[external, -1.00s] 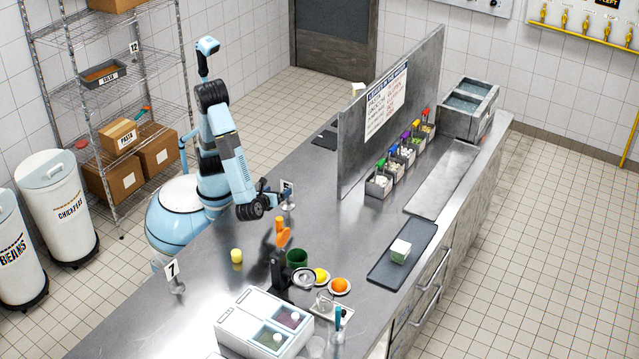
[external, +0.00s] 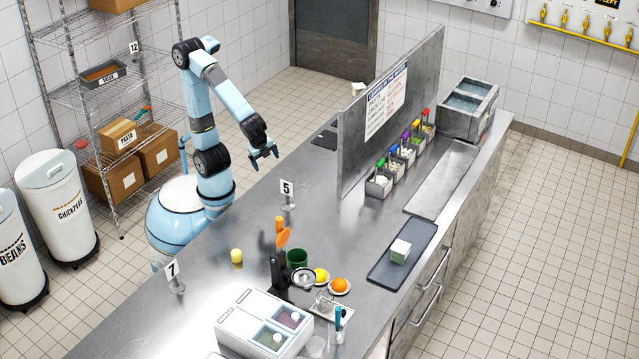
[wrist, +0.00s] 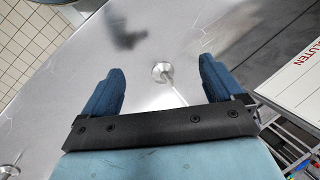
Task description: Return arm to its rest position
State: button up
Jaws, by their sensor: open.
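My gripper (external: 264,155) is open and empty in the external view. It hangs in the air above the steel counter (external: 235,285), near its far left edge, pointing down. In the wrist view the two blue fingers of my gripper (wrist: 159,88) stand wide apart with nothing between them. Beyond them is the bare counter top and the round base of a sign stand (wrist: 162,72). In the external view the number 5 sign (external: 287,190) stands upright just below and to the right of the gripper, apart from it.
A steel divider (external: 350,160) with a menu sheet stands right of the gripper. A wire shelf (external: 110,185) stands behind my base.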

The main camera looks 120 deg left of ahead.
jog(key=s+r+n+t+h, duration=0.3)
jog(key=s+r+n+t, duration=0.1)
jog(key=s+r+t, duration=0.1)
jog(key=shift+s+d+r+n+t+h, duration=0.15)
jog(key=shift+s+r+n+t+h, duration=0.35)
jog(key=shift+s, duration=0.6)
jog(key=shift+r, duration=0.1)
